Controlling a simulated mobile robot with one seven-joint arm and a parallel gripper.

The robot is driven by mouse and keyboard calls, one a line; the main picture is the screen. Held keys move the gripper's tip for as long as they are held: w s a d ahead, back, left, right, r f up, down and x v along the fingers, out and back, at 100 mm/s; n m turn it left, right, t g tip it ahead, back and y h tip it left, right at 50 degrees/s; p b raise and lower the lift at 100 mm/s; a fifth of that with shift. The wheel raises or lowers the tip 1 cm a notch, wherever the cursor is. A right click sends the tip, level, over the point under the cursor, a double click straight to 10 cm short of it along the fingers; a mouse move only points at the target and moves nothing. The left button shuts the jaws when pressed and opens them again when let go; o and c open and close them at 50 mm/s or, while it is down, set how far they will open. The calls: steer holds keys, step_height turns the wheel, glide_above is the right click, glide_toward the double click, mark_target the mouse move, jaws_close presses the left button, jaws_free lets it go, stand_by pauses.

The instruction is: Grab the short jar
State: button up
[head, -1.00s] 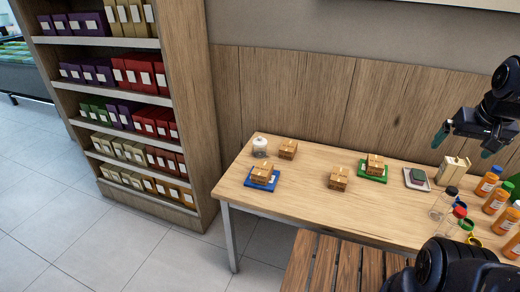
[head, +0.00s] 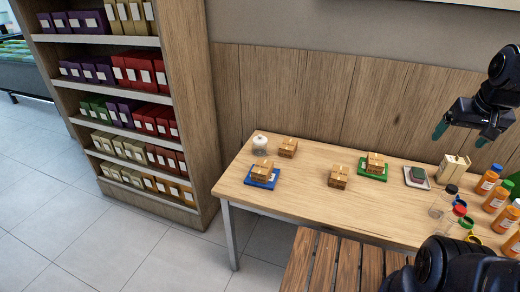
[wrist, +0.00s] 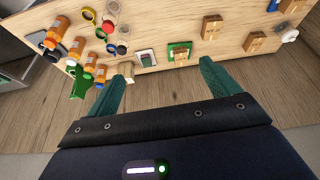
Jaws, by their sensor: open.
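A short, rounded jar with a pale top (head: 259,144) stands upright at the far left back corner of the table. It also shows near the right edge of the wrist view (wrist: 289,36). My gripper (head: 459,137) is open and empty, high above the right part of the table and far to the right of the jar. In the wrist view its two teal fingers (wrist: 165,68) are spread apart, with nothing between them.
Cardboard boxes (head: 288,148) stand on the wooden table (head: 310,185), some on a blue tray (head: 250,183) and a green tray (head: 364,176). Orange bottles (head: 486,181), clear jars and a carton (head: 452,170) crowd the right side. A stocked shelf (head: 180,60) stands left.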

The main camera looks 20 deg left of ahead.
steer(key=w+a+r+n+g, duration=0.1)
steer(key=w+a+r+n, duration=0.15)
steer(key=w+a, duration=0.85)
steer(key=w+a+r+n+g, duration=0.1)
steer(key=w+a+n, duration=0.45)
steer(key=w, duration=0.95)
steer(key=w+a+f, duration=0.4)
steer(key=w+a, duration=0.3)
steer(key=a, duration=0.4)
steer(key=n+g, duration=0.2)
steer(key=n, duration=0.6)
glide_above(260, 139)
steer(key=w, duration=0.1)
step_height(260, 139, down, 30)
steer(key=shift+w+f, duration=0.15)
steer(key=shift+f, duration=0.05)
steer(key=shift+a+f, duration=0.2)
steer(key=shift+f, duration=0.35)
step_height(260, 139, down, 5)
steer(key=shift+r, duration=0.1)
steer(key=shift+s+d+f, duration=0.1)
steer(key=shift+s+f, duration=0.1)
steer(key=shift+f, duration=1.15)
steer(key=shift+s+d+f, duration=0.1)
steer(key=shift+s+f, duration=0.1)
steer(key=shift+f, duration=1.15)
steer(key=c, duration=1.2)
